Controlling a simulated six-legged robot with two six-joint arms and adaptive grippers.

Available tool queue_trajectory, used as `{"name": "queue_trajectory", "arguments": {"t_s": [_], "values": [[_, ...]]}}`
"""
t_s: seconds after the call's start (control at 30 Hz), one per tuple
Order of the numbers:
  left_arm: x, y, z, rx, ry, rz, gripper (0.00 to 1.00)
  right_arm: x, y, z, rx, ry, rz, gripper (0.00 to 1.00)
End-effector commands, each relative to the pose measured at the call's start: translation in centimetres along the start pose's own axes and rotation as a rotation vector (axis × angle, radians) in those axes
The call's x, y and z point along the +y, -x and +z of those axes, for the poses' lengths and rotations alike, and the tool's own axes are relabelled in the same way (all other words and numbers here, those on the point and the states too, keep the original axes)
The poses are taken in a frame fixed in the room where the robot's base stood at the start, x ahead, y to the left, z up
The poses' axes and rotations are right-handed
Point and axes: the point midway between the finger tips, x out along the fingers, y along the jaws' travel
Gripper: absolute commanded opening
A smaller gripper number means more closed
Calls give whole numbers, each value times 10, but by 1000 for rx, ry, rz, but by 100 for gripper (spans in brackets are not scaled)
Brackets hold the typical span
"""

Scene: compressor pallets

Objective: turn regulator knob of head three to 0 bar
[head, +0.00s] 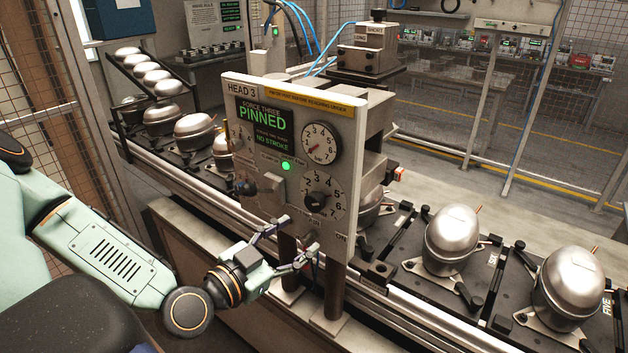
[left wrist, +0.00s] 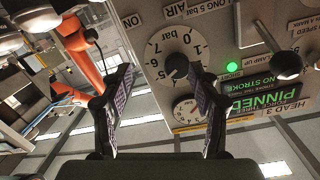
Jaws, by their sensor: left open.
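The head three panel (head: 292,160) is a grey upright box lettered HEAD 3, with a green screen reading PINNED and NO STROKE. Its black regulator knob (head: 315,202) sits on a round white numbered dial, below a round pressure gauge (head: 320,143). I cannot read the knob's setting surely. My left gripper (head: 301,238) is open and empty, just below and in front of the knob. In the left wrist view, upside down, the knob (left wrist: 176,66) shows between the open fingers (left wrist: 163,74), nearer the right one; no contact is visible. My right gripper is not in view.
A silver lever (head: 271,182) and a green lamp (head: 286,166) are on the panel left of the dial. Silver compressors (head: 453,238) stand on black pallets along the conveyor on both sides. Two posts carry the panel. Blue hoses hang behind it.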

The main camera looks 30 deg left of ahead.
Motion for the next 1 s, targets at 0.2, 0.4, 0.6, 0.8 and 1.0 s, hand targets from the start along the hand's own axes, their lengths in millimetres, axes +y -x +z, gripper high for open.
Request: {"name": "queue_trajectory", "arguments": {"t_s": [0.2,0.4,0.6,0.8,1.0], "values": [[-19,2,-23,59,-40,-65,61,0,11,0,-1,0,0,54],[-18,-11,-20,63,-42,-61,61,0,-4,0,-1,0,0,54],[-18,-30,-20,63,-44,-58,61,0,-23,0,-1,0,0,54],[-19,-48,-21,63,-45,-58,61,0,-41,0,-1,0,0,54],[-20,-63,-23,60,-44,-57,61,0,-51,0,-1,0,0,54]]}}
